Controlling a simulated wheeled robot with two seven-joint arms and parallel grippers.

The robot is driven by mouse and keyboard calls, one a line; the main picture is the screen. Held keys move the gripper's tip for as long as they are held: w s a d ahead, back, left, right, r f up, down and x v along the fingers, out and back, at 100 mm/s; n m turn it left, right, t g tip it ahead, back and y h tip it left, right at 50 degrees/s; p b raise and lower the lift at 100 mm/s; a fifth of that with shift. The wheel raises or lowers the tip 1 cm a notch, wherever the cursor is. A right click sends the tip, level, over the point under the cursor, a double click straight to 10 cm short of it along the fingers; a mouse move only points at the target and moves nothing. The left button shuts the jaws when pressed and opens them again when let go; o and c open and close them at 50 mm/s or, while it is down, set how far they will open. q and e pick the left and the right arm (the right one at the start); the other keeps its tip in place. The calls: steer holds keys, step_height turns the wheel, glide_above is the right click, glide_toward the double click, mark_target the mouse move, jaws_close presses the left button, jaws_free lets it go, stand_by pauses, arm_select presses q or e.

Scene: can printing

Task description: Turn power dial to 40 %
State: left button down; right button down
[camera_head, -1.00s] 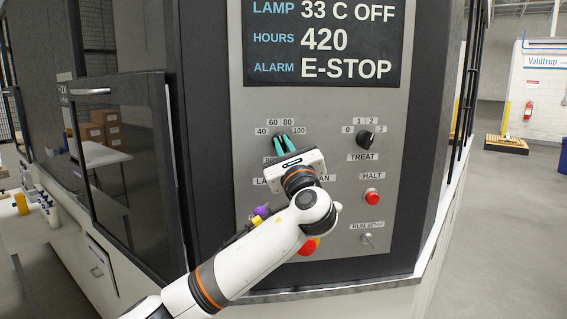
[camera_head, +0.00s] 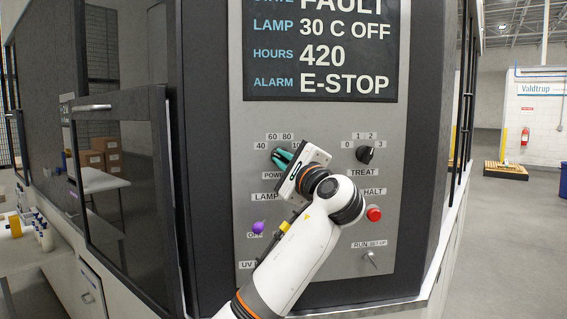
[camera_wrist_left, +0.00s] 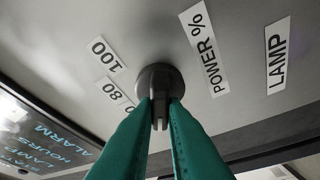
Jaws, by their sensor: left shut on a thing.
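The power dial is a dark round knob (camera_wrist_left: 157,80) in the left wrist view, with "80" and "100" labels to its left and the "POWER %" label (camera_wrist_left: 204,48) to its right. My left gripper (camera_head: 284,157) is shut on it. The teal fingertips (camera_wrist_left: 160,108) clasp the knob's raised grip from both sides. In the head view the fingers and wrist hide most of the dial and part of the "100" label. The "40" (camera_head: 261,146), "60" and "80" labels show above it. I cannot tell exactly which value the dial points to. My right gripper is not in view.
The treat dial (camera_head: 365,155) is right of my wrist. The red halt button (camera_head: 374,214) and run/set-up key switch (camera_head: 370,256) are below it. A purple knob (camera_head: 258,227) is left of my forearm. The display (camera_head: 320,60) reads "FAULT" and "E-STOP".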

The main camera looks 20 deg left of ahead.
arm_select(q)
steer(key=shift+f, duration=0.1)
stand_by(0.4)
steer(key=c, duration=1.5)
jaws_free()
steer(key=b+v, duration=0.5)
steer(key=v, duration=0.7)
